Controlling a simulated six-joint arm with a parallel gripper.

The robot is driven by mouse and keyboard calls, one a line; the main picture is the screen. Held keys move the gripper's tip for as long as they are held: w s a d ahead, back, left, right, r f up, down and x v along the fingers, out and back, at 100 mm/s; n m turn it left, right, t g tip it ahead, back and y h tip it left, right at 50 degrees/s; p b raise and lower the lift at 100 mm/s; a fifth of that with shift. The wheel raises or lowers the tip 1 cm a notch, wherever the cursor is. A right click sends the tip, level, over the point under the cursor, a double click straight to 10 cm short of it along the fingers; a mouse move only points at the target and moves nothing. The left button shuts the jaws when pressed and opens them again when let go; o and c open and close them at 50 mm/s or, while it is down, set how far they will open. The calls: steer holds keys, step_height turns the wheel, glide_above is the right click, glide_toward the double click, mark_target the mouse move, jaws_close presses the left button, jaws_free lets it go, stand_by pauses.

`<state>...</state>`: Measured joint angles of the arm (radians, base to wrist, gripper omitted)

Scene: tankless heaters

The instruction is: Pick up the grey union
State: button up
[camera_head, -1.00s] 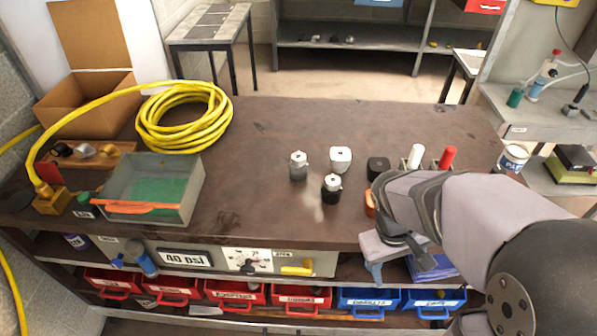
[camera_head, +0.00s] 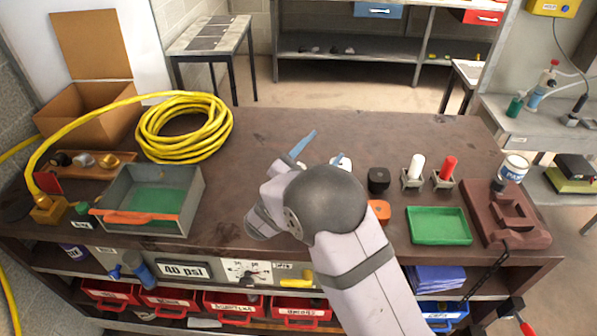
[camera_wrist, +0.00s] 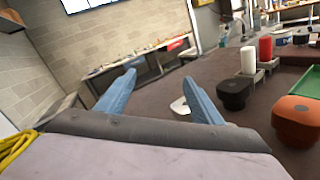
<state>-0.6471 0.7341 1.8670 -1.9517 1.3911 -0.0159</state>
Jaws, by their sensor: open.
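My gripper (camera_head: 325,146) is over the middle of the table with its blue fingers spread and nothing between them. The fingers also show in the wrist view (camera_wrist: 158,77). A pale, whitish fitting (camera_wrist: 180,106) shows in the wrist view beside the right finger, partly covered by it. In the head view my arm hides most of it. The light grey fitting and the dark fitting with a pale top from the earlier head view are hidden behind my arm. I cannot tell for certain which fitting is the grey union.
A black block (camera_head: 378,180), an orange block (camera_head: 379,211), white (camera_head: 416,168) and red (camera_head: 449,168) cylinders in holders and a green tray (camera_head: 440,226) lie right. A grey bin (camera_head: 193,200) and yellow hose (camera_head: 146,140) lie left. The back middle of the table is clear.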

steer(key=a+f+n+y, duration=0.1)
steer(key=a+f+n, duration=0.1)
steer(key=s+a+f+n+t+y+p, duration=0.1)
steer(key=a+f+n, duration=0.1)
steer(key=n, duration=0.1)
steer(key=s+a+f+n+y, duration=0.1)
steer(key=a+f+n+y, duration=0.1)
steer(key=f, duration=0.1)
steer(key=shift+s+a+f+n+p, duration=0.1)
steer(key=shift+a+n+p, duration=0.05)
steer(key=shift+n+p, duration=0.2)
steer(key=shift+s+a+f+n, duration=0.25)
steer(key=shift+f+n, duration=0.1)
steer(key=shift+f, duration=0.2)
steer(key=shift+p+x, duration=0.6)
steer(key=shift+x, duration=0.55)
steer(key=shift+w+d+r+p, duration=0.1)
steer(key=shift+w+r+p, duration=0.1)
steer(key=shift+w+p, duration=0.15)
steer(key=shift+p+x, duration=1.1)
steer(key=shift+x, duration=1.1)
steer(key=shift+f, duration=0.1)
steer(key=shift+w, duration=0.1)
steer(key=c, duration=1.4)
steer(key=shift+c, duration=0.2)
